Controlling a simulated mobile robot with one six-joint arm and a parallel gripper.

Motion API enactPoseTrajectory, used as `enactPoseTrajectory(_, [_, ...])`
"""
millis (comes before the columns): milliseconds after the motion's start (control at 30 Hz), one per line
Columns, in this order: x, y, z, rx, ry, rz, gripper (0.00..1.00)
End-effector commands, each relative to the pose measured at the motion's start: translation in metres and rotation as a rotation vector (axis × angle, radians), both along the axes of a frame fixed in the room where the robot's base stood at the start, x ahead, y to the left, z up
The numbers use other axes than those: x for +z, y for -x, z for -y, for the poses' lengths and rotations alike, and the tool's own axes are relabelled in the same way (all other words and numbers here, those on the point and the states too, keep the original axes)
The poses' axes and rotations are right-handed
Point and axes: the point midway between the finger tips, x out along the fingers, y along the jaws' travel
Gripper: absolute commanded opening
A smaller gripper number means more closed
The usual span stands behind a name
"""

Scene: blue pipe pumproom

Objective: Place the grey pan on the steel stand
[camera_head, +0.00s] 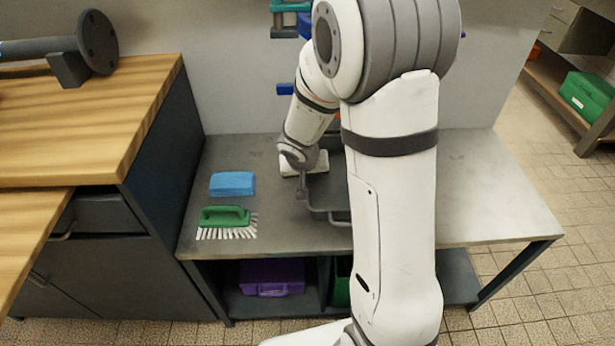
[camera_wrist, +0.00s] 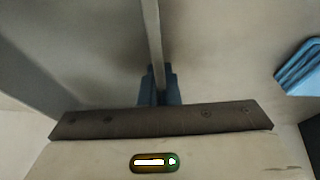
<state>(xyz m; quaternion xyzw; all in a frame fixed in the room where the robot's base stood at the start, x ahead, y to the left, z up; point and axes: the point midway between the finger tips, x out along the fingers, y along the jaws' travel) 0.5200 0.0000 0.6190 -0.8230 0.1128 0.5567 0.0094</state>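The grey pan (camera_head: 326,190) is on or just above the grey worktop in the head view, largely hidden behind my arm; its left edge and near rounded corner show. My gripper (camera_head: 302,188) is at its left edge. In the wrist view the thin grey edge of the pan (camera_wrist: 153,35) runs down between the two blue fingers of my gripper (camera_wrist: 160,85). The fingers are close together on either side of it and look shut on it. Whether the pan touches the worktop I cannot tell. I cannot make out a steel stand; my arm hides part of the worktop.
On the grey worktop (camera_head: 475,205), a blue sponge (camera_head: 232,184) and a green brush (camera_head: 226,217) lie left of the pan. The sponge also shows in the wrist view (camera_wrist: 299,68). A wooden counter (camera_head: 90,120) rises at the left. The worktop's right part is clear.

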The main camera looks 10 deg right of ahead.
Motion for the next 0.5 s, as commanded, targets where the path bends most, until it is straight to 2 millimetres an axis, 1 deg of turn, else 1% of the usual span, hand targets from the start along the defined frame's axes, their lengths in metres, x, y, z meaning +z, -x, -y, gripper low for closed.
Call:
enactPoseTrajectory(67, [0.001, -0.0002, -0.0002, 0.001, 0.001, 0.001, 0.0])
enactPoseTrajectory(233, [-0.0036, -0.0003, -0.0005, 0.0, 0.0, 0.001, 0.0])
enactPoseTrajectory(300, [-0.0021, 0.0002, -0.0005, 0.0, 0.0, 0.0, 0.08])
enactPoseTrajectory(500, [-0.0022, 0.0002, -0.0008, 0.001, 0.0, 0.0, 0.24])
